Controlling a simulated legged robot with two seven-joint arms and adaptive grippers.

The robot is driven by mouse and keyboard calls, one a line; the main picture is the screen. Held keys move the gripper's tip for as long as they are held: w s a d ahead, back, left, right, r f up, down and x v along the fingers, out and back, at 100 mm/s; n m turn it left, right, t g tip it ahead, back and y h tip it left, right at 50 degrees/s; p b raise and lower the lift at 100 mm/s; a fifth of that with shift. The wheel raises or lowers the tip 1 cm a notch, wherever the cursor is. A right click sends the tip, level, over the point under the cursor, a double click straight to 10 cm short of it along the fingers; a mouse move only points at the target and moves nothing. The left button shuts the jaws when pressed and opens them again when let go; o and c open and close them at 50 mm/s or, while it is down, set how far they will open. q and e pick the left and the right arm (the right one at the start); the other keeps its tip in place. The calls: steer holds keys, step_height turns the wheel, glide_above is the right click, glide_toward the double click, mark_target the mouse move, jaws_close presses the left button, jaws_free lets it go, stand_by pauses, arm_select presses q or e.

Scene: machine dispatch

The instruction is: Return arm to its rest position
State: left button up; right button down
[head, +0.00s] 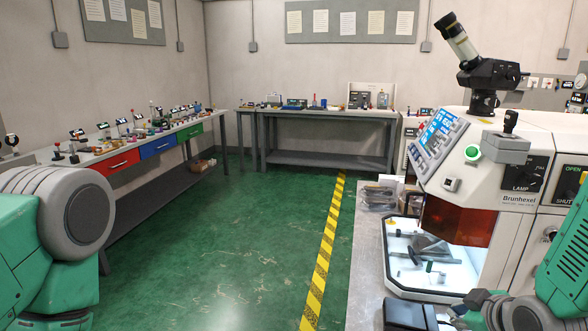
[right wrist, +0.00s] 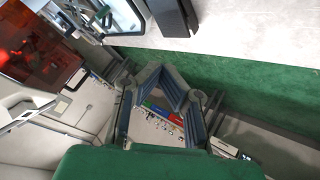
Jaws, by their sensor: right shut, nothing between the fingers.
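My right arm enters the head view at the lower right, green with a grey wrist. Its gripper (head: 468,304) is partly cut off by the bottom edge, low beside the front of the white Brunhexel machine (head: 515,175). In the right wrist view the two dark fingers with blue-grey pads close toward each other at the gripper (right wrist: 162,78), and nothing is held between them. My left arm shows only as a green and grey joint at the left of the head view; its gripper is outside the picture.
A black box (head: 409,317) lies on the grey bench (head: 366,262), close to the right gripper. The machine's lit white tray (head: 400,285) holds small parts under an orange shield (head: 459,221). Green floor with a yellow-black strip (head: 323,255) is clear to the left.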

steer(key=s+f+m+g, duration=0.1)
steer(key=s+f, duration=0.3)
steer(key=s, duration=0.1)
steer(key=s+a+f+m+g, duration=0.1)
steer(key=s+f+m+g, duration=0.1)
steer(key=s+f, duration=0.3)
steer(key=s+f+m+g, duration=0.1)
steer(key=s+f+g, duration=0.1)
steer(key=s+f, duration=0.3)
steer(key=shift+a+f+m, duration=0.25)
steer(key=shift+a+m, duration=0.05)
steer(key=s+f+m+g, duration=0.2)
steer(key=s+f, duration=0.1)
steer(key=s, duration=0.5)
steer(key=s+f+m+g, duration=0.1)
steer(key=s+f+g, duration=0.15)
steer(key=s, duration=0.45)
arm_select(q)
step_height(320, 180, down, 11)
steer(key=b, duration=1.1)
steer(key=shift+w, duration=0.3)
arm_select(e)
step_height(320, 180, down, 11)
steer(key=w+a, duration=0.1)
steer(key=a, duration=0.1)
steer(key=shift+t+h, duration=0.3)
steer(key=shift+t, duration=0.05)
steer(key=shift+w, duration=0.1)
